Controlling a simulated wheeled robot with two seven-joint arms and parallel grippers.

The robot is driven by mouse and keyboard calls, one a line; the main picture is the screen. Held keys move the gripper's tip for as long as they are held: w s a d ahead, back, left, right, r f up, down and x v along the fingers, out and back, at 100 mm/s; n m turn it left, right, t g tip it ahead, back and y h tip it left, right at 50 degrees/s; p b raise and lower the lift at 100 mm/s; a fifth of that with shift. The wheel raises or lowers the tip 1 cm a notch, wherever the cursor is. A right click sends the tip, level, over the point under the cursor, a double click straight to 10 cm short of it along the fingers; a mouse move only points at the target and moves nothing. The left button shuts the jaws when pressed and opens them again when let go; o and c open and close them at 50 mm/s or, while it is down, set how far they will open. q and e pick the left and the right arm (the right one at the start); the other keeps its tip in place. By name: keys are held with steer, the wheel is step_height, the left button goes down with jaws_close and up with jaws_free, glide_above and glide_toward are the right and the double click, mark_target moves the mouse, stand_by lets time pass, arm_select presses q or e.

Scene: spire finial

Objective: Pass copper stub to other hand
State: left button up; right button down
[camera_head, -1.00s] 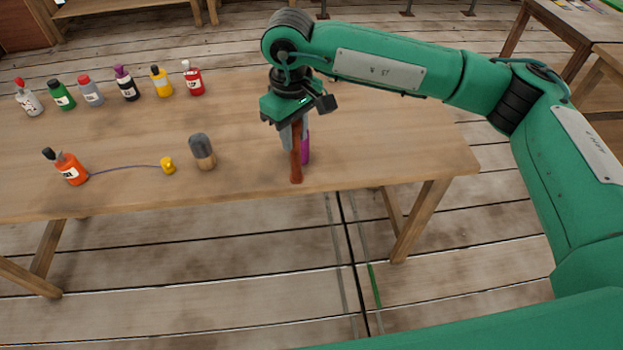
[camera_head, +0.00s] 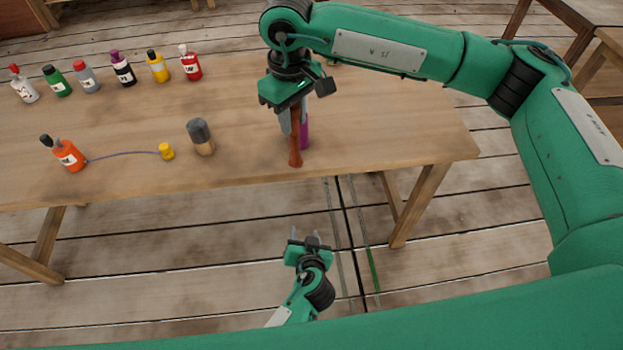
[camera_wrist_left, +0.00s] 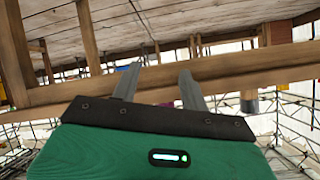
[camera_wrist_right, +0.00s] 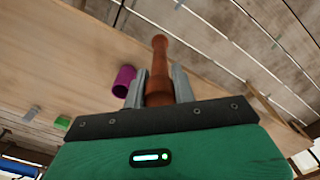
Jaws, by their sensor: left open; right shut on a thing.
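The copper stub (camera_head: 295,150) is a reddish-brown turned rod. My right gripper (camera_head: 291,120) is shut on it and holds it upright over the table's front edge. In the right wrist view the copper stub (camera_wrist_right: 160,70) stands between the fingers, its narrow end pointing away from the gripper. My left gripper (camera_head: 310,240) is open and empty, below and in front of the table edge, apart from the stub. The left wrist view shows its two fingers (camera_wrist_left: 160,85) spread with nothing between them; the stub cannot be made out there.
A purple cylinder (camera_head: 304,132) stands just behind the stub. A grey-topped wooden piece (camera_head: 201,138) and an orange bottle (camera_head: 67,154), corded to a yellow cap (camera_head: 166,151), are to the left. Several bottles line the back left. The table's (camera_head: 400,145) right end is clear.

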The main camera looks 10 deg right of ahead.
arm_select(q)
step_height(320, 180, up, 16)
steer(key=d+n+t, duration=0.2)
steer(key=n+t, duration=0.1)
steer(key=n+t+y, duration=0.3)
glide_toward(299, 146)
steer(key=w, duration=0.4)
steer(key=w+a, duration=0.1)
steer(key=w, duration=0.3)
steer(key=w+a, duration=0.1)
steer(key=w, duration=0.3)
steer(key=shift+w+a+r, duration=0.1)
steer(key=shift+a+r, duration=0.05)
steer(key=shift+r, duration=0.1)
steer(key=shift+c, duration=0.3)
jaws_close()
arm_select(e)
steer(key=c, duration=1.1)
jaws_free()
steer(key=shift+r, duration=0.1)
